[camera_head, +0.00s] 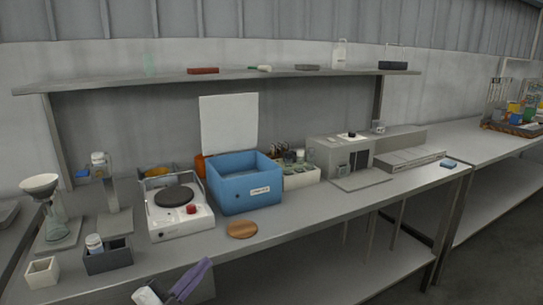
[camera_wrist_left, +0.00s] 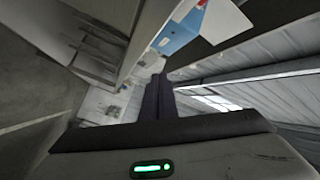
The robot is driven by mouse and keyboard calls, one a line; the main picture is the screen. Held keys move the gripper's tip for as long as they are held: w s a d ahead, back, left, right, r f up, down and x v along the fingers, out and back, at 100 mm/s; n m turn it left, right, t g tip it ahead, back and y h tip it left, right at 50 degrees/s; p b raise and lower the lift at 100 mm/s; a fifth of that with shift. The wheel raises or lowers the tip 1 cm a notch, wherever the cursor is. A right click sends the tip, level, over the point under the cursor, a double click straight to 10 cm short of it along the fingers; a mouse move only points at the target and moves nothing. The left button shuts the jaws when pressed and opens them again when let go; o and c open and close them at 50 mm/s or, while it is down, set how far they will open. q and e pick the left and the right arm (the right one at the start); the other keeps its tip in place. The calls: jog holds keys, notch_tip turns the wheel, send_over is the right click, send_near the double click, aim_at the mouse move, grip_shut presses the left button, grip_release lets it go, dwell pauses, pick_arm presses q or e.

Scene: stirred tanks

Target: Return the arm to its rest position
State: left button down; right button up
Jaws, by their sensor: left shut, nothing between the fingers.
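My left gripper (camera_head: 205,264) shows at the bottom of the head view, in front of the bench's front edge and apart from everything on the bench. Its dark fingers (camera_wrist_left: 158,80) lie together in the left wrist view, shut with nothing between them. Only the end of the left arm shows in the head view. My right gripper is in neither view.
The grey bench (camera_head: 300,205) holds a blue box (camera_head: 245,190) with a raised white lid, a white hotplate (camera_head: 180,218), a wooden disc (camera_head: 242,229) and a grey instrument (camera_head: 340,155). A shelf (camera_head: 110,82) runs above. Open floor (camera_head: 500,230) shows at right.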

pick_arm(q)
jog(key=s+f+n+g+y, duration=0.3)
jog(key=s+f+n+y, duration=0.35)
jog(key=s+f, duration=0.85)
jog(key=s+f+n+g, duration=0.3)
jog(key=s+f, duration=0.2)
jog(key=s, duration=0.4)
jog(key=s+f+n+g, duration=0.2)
jog(key=s+f+n, duration=0.2)
jog(key=s, duration=0.6)
notch_tip(320, 180, down, 2)
jog(key=shift+s+f+g, duration=0.1)
jog(key=shift+s+g, duration=0.2)
jog(key=shift+g, duration=0.1)
